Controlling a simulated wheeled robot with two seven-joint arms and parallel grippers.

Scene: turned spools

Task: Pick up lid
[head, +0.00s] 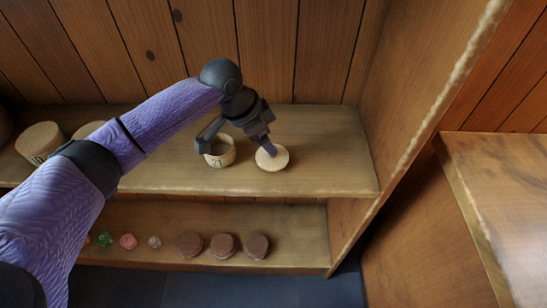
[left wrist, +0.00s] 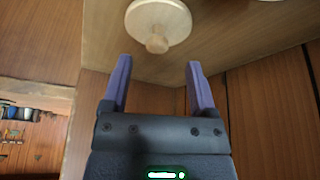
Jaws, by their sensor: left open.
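The lid (head: 272,159) is a pale round wooden disc lying on the upper shelf. It also shows in the left wrist view (left wrist: 150,18), at the top, with a small round knob beyond the fingertips. My left gripper (head: 237,147) is over the shelf beside the lid, open, with one finger in front of part of the lid. In the left wrist view its two purple fingers (left wrist: 158,75) are apart with nothing between them. A round wooden pot (head: 219,153) marked with a number stands just left of the lid, partly behind the gripper. My right gripper is not in view.
More round wooden containers (head: 40,141) stand at the left of the upper shelf (head: 320,180), partly behind my arm. The lower shelf holds several brown round pieces (head: 223,246) and small coloured ones (head: 128,241). A side wall (head: 415,70) closes the shelf's right; shelf right of the lid is clear.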

